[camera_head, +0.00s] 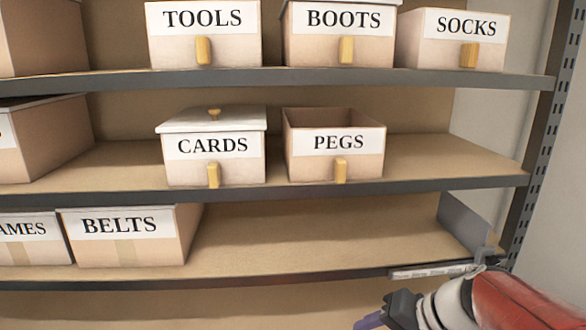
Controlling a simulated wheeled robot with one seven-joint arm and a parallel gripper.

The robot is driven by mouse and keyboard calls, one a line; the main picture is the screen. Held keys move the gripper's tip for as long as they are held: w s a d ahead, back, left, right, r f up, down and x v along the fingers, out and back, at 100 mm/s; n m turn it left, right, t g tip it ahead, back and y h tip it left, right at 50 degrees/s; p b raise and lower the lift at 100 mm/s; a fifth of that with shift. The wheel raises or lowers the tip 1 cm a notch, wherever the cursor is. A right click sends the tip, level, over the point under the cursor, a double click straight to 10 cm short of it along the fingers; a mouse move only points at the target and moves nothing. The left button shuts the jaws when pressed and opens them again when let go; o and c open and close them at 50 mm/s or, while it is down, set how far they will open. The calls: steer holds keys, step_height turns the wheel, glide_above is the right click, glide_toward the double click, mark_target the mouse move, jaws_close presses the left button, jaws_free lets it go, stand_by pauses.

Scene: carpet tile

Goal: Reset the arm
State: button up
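My arm comes in at the lower right, with a red and white link. My gripper (370,321) is at the bottom edge, right of centre, pointing left. It has a dark grey body and a purple part at its tip, partly cut off by the frame. It is in front of the lowest shelves, below the empty stretch of shelf. I cannot tell whether its fingers are open or shut, or whether they hold anything.
The top shelf holds TOOLS (205,47), BOOTS (340,48) and SOCKS (455,52) boxes. The middle shelf has a lidded CARDS box (213,168) and a lidless PEGS box (335,165). A BELTS box (125,248) is lower left. A perforated upright (535,165) stands right.

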steer(key=s+r+n+t+h, duration=0.1)
steer(key=s+r+n+h, duration=0.1)
steer(key=s+n+h, duration=0.6)
step_height(320, 180, up, 13)
steer(key=s+m+y+p, duration=0.1)
steer(key=m+p, duration=0.2)
steer(key=p, duration=1)
steer(key=shift+s+a+f+m+y, duration=0.15)
steer(key=shift+a+m+y, duration=0.05)
steer(key=shift+m+y, duration=0.1)
